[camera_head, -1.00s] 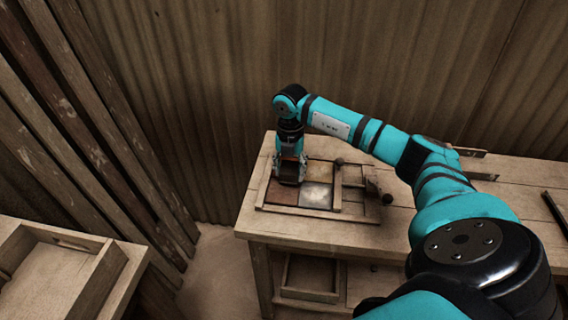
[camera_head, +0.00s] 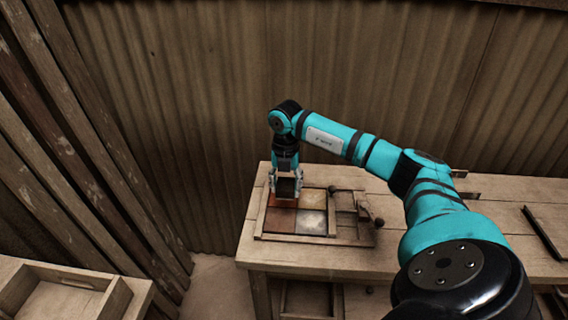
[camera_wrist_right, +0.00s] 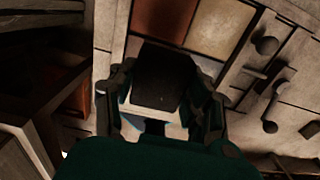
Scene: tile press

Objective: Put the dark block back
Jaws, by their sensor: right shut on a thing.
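My right gripper (camera_head: 286,190) points down at the left end of the bench and is shut on a dark block (camera_head: 287,186). In the right wrist view the block (camera_wrist_right: 163,75) sits between the two fingers. The block appears above the back left of a wooden tile frame (camera_head: 310,240). The frame holds a red tile (camera_head: 282,202), a tan tile (camera_head: 313,198), a brown tile (camera_head: 280,219) and a pale tile (camera_head: 312,222). Whether the block clears the red tile, I cannot tell. My left gripper is out of view.
Round dark knobs (camera_head: 379,222) and small wooden bars stand at the frame's right side. The wooden bench (camera_head: 330,257) is bare in front of the frame. A wooden tray (camera_head: 60,300) is at the lower left. A corrugated wall (camera_head: 220,100) stands behind.

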